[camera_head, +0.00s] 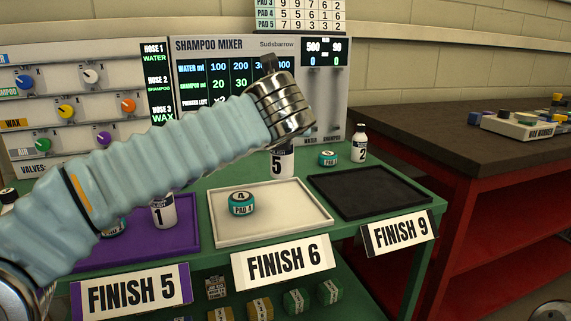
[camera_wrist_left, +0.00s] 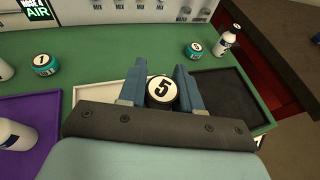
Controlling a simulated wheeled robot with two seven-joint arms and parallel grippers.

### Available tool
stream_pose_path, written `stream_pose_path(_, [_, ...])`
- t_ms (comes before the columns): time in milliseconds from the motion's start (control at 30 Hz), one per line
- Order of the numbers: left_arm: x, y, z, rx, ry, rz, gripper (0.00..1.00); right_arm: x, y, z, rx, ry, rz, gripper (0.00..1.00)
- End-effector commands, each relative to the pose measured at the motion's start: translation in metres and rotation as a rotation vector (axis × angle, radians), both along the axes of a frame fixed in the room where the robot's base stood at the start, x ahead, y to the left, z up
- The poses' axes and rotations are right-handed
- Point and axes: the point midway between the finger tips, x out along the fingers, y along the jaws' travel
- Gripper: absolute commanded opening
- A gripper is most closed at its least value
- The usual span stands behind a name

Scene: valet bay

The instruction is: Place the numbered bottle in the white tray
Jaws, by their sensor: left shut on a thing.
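The numbered bottle (camera_head: 279,163), white with a black 5, shows in the head view below my left wrist, by the back right part of the white tray (camera_head: 285,235). Its round cap (camera_wrist_left: 162,90) marked 5 sits between the fingers of my left gripper (camera_wrist_left: 158,82), which is shut on it. In the head view my arm hides the fingers and the bottle's top. I cannot tell whether the bottle's base touches anything. A teal pad tin (camera_head: 241,204) marked A, PAD 4 sits in the white tray. My right gripper is not in view.
A purple tray (camera_head: 190,240) with bottle 1 (camera_head: 162,211) lies left; an empty black tray (camera_head: 375,192) lies right. Bottle 2 (camera_head: 359,144) and a teal tin (camera_head: 328,158) stand behind it. The shampoo mixer (camera_head: 220,47) backs the green table. The white tray's front right is bare.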

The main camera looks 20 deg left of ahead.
Motion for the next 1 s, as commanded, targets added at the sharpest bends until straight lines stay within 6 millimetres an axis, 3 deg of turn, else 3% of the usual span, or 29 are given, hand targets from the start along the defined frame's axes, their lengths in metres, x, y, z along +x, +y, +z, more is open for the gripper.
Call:
stream_pose_path(100, [0.022, 0.001, -0.028, 0.002, 0.003, 0.0, 0.0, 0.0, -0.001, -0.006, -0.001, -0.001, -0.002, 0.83])
stream_pose_path(200, [0.035, 0.001, -0.042, 0.0, 0.001, 0.001, 0.0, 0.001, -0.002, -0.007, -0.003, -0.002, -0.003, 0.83])
stream_pose_path(467, [0.049, 0.001, -0.059, 0.0, 0.0, 0.001, 0.0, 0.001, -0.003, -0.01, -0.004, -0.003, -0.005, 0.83])
stream_pose_path(633, [0.051, 0.001, -0.087, 0.002, 0.0, -0.001, 0.0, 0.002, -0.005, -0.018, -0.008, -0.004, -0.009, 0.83])
stream_pose_path(1000, [0.051, 0.001, -0.093, -0.001, -0.001, 0.0, 0.0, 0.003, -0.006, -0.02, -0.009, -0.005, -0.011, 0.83])
